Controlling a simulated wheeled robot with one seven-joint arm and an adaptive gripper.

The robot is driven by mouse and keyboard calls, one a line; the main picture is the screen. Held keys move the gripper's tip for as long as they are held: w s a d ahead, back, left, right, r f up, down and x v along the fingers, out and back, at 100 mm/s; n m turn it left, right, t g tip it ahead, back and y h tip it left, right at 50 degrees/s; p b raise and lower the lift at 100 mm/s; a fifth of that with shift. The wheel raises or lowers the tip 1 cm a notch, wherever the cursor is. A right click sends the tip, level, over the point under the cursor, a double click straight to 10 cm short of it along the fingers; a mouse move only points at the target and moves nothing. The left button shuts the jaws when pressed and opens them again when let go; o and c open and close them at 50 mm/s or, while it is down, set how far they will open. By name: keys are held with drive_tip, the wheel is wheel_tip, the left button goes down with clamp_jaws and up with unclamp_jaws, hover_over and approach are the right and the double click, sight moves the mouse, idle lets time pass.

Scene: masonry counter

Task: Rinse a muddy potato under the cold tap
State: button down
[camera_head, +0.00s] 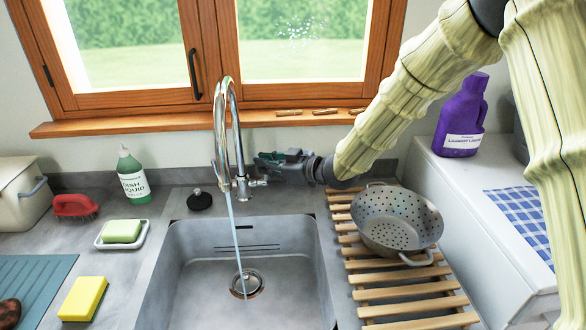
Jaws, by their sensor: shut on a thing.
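A chrome tap (231,140) with a tall curved spout stands behind the grey sink (190,270). A thin stream of water (234,235) runs from it down to the drain (246,284). My gripper (266,166) reaches in from the right, beside the tap's base. It is shut at the tap's side handle (258,182); the exact contact is small and partly hidden. A brown potato (9,312) lies on the blue-green ribbed mat (40,272) at the lower left, cut off by the picture edge.
A metal colander (372,225) stands on a wooden slatted rack (410,307) right of the sink. Left are a yellow sponge (83,298), soap dish (103,243), dish liquid (133,180), red brush (75,206) and black plug (199,200). A purple detergent bottle (461,118) stands right.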

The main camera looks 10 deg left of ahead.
drive_tip(key=shift+d, duration=0.1)
drive_tip(key=c, duration=1.5)
unclamp_jaws()
drive_tip(key=v, duration=0.7)
drive_tip(key=shift+s+d, duration=0.15)
drive_tip(key=shift+d, duration=0.05)
drive_tip(key=shift+r, duration=0.1)
